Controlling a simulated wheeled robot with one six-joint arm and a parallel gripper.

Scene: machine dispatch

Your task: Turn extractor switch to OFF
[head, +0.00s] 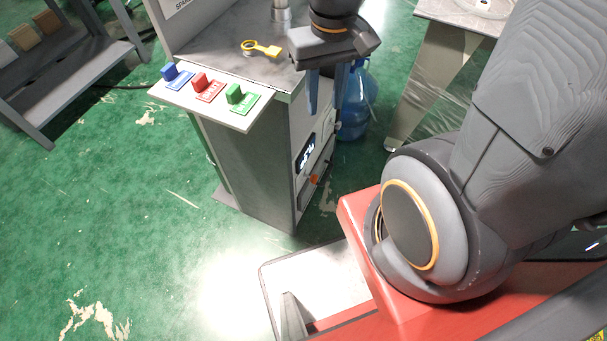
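A grey cabinet (247,165) stands at the centre of the head view. Its right-hand side carries a black panel with white marking (306,152) and a small orange part (314,179) below it. This face is seen at a steep angle, so I cannot read a label or tell which part is the extractor switch, or its position. My gripper (326,112) points down near the cabinet's upper right edge, above the marked panel in the picture. Its two blue fingers are apart, with nothing visible between them. I cannot tell whether a finger touches the cabinet.
A yellow ring-ended piece (262,48) lies on top. A blue water bottle (357,100) stands behind my gripper.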

